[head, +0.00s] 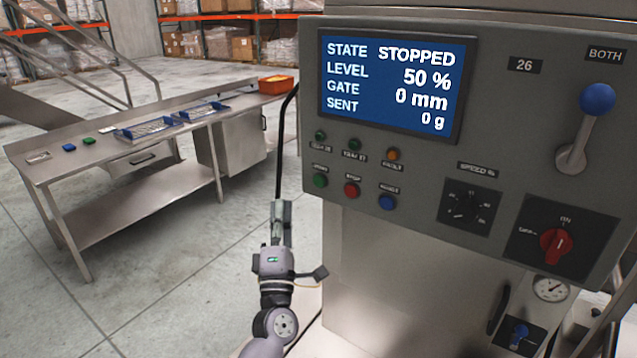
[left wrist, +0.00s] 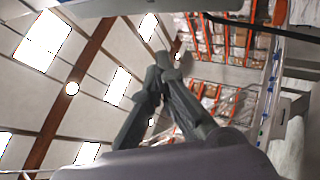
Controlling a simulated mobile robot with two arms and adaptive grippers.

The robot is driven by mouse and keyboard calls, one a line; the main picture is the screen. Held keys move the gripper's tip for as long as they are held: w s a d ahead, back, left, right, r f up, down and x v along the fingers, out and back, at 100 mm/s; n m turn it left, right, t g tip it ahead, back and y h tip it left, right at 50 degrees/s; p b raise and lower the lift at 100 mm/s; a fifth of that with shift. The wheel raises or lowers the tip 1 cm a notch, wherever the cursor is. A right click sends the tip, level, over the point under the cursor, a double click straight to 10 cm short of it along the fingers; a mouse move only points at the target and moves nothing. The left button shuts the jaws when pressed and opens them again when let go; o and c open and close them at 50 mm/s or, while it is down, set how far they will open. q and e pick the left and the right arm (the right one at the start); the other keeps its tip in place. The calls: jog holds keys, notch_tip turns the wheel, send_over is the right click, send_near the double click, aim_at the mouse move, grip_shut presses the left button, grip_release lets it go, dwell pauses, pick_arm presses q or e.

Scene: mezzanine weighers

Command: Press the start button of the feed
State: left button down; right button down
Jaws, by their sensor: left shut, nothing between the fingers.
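The control panel (head: 400,165) fills the right of the head view. Its lower button row has a green button (head: 320,181) at the left, a red button (head: 352,190) and a blue button (head: 387,202); the small labels are hard to read. The screen (head: 390,82) reads STOPPED, level 50 %, gate 0 mm, sent 0 g. My left gripper (head: 281,206) points up, left of and below the green button, apart from it. Its fingers are shut with nothing between them; they also meet in the left wrist view (left wrist: 168,68). My right gripper is not in view.
Small lamps (head: 392,155) sit above the buttons. A blue-knobbed lever (head: 590,125), a speed dial (head: 468,206) and a red rotary switch (head: 556,242) are further right. A steel table (head: 120,205) with trays stands at the left. A dark cable or pipe (head: 279,150) rises behind my gripper.

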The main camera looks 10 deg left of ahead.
aim_at(319, 181)
pick_arm(q)
jog(key=shift+r, duration=0.1)
dwell(0.3)
jog(key=w+d+b, duration=0.3)
jog(key=w+b, duration=0.1)
jog(key=w, duration=0.4)
jog(key=shift+w, duration=0.2)
dwell(1.4)
jog(key=shift+w+d+b, duration=0.1)
jog(key=shift+w+b, duration=0.3)
jog(key=shift+b, duration=0.05)
